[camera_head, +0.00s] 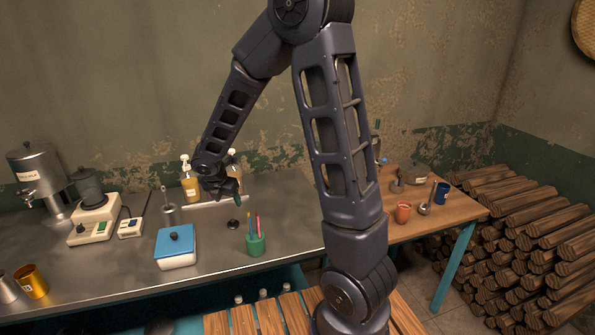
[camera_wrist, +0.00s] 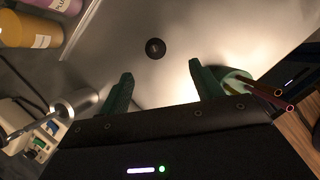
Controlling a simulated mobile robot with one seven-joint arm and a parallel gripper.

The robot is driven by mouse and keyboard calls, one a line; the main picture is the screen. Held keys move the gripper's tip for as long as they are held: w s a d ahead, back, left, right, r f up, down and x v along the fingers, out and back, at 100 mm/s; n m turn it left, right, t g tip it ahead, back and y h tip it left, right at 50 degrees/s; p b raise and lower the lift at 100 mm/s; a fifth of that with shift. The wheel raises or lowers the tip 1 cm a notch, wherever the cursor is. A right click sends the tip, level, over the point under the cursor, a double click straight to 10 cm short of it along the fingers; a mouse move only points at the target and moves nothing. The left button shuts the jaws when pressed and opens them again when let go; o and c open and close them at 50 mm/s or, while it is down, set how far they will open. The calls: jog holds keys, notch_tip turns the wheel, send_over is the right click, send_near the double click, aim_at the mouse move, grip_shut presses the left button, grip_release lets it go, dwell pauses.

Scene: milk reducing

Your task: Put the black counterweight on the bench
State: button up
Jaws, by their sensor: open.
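A small round black piece, which looks like the black counterweight (camera_head: 233,225), lies on the grey metal bench (camera_head: 120,275). The counterweight also shows in the wrist view (camera_wrist: 155,48), flat on the bench (camera_wrist: 190,25) with a small pale mark at its centre. My gripper (camera_head: 238,200) is above the back part of the bench, apart from the counterweight. In the wrist view my gripper (camera_wrist: 162,84) has its two green fingers spread wide with nothing between them. The counterweight shows just beyond the fingertips, between them.
A green cup (camera_head: 257,246) with pencils stands near the bench's front, close beside the right finger in the wrist view.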

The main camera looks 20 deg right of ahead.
jog(key=s+d+r+m, duration=0.4)
jog(key=d+r+m, duration=0.3)
jog(key=d+m, duration=0.15)
jog(key=s+d+r+m, duration=0.4)
jog(key=d+r+m, duration=0.3)
jog(key=d+r, duration=0.15)
jog(key=s+d+r+m+y, duration=0.1)
jog(key=s+d+r+m, duration=0.1)
jog(key=s+m, duration=0.4)
jog(key=s+d+r+m+y, duration=0.1)
jog(key=s+d+r+m, duration=0.2)
jog(key=s+d+m, duration=0.2)
jog(key=s+m, duration=0.2)
jog(key=s, duration=0.2)
jog(key=shift+r+t, duration=0.25)
jog(key=shift+t, duration=0.05)
